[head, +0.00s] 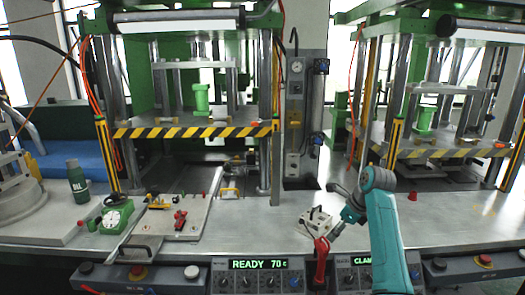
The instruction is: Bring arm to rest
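My arm (384,235) is teal and rises from the lower right of the head view, bent at a joint near the right press.
A plate with clamps (172,222), a green dial device (116,214) and a dark green bottle (77,181) are at left. Green presses (190,65) stand behind.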

